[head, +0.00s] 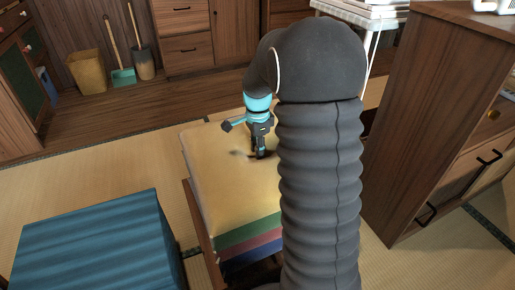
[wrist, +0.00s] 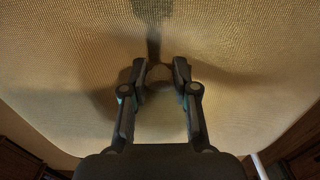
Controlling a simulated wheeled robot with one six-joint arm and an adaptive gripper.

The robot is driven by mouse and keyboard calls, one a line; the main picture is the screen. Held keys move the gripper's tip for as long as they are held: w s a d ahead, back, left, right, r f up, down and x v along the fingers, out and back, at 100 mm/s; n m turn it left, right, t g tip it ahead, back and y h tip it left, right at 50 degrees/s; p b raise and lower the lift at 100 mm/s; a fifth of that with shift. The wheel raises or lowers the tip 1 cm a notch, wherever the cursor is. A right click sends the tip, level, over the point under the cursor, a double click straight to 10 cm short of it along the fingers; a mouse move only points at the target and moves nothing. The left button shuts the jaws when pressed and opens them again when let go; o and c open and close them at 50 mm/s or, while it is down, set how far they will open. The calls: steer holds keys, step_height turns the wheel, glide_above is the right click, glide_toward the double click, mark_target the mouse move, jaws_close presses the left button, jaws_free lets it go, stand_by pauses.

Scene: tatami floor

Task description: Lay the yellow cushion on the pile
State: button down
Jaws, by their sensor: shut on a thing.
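The yellow cushion (head: 225,190) lies flat over the pile in the head view, its edges roughly in line with the layers below. The pile shows a green layer (head: 250,231), a red layer and a blue layer (head: 258,250) at its front side. My gripper (head: 260,154) points down at the middle of the yellow cushion and is shut on a pinch of its cloth. In the wrist view, the cushion (wrist: 70,75) fills the picture beyond the two fingers (wrist: 160,80). My arm hides the pile's right part, and I cannot tell whether the cushion rests fully on it.
A blue ridged block (head: 95,240) stands at the lower left. A wooden cabinet (head: 420,110) stands close on the right. A bin (head: 86,72), a teal dustpan (head: 123,76) and drawers (head: 185,50) are at the back. Tatami floor (head: 90,165) is clear behind the blue block.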

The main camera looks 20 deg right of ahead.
steer(key=shift+f, duration=0.3)
steer(key=c, duration=0.9)
jaws_free()
steer(key=shift+r, duration=0.1)
step_height(320, 180, up, 11)
steer(key=p, duration=0.2)
steer(key=s+a+r+n+t, duration=0.1)
steer(key=s+a+r+n, duration=0.3)
steer(key=s+r, duration=0.25)
steer(key=shift+s+a+f+n+t, duration=0.2)
steer(key=shift+s+a+n+t, duration=0.8)
steer(key=shift+s+n, duration=1.85)
steer(key=shift+s+a+f+n+t, duration=0.2)
steer(key=shift+s+a+n+t, duration=0.35)
steer(key=shift+s+a+n, duration=2.2)
steer(key=shift+s+d+f+n+t, duration=0.15)
steer(key=shift+s+n+t, duration=0.95)
steer(key=shift+s, duration=3.25)
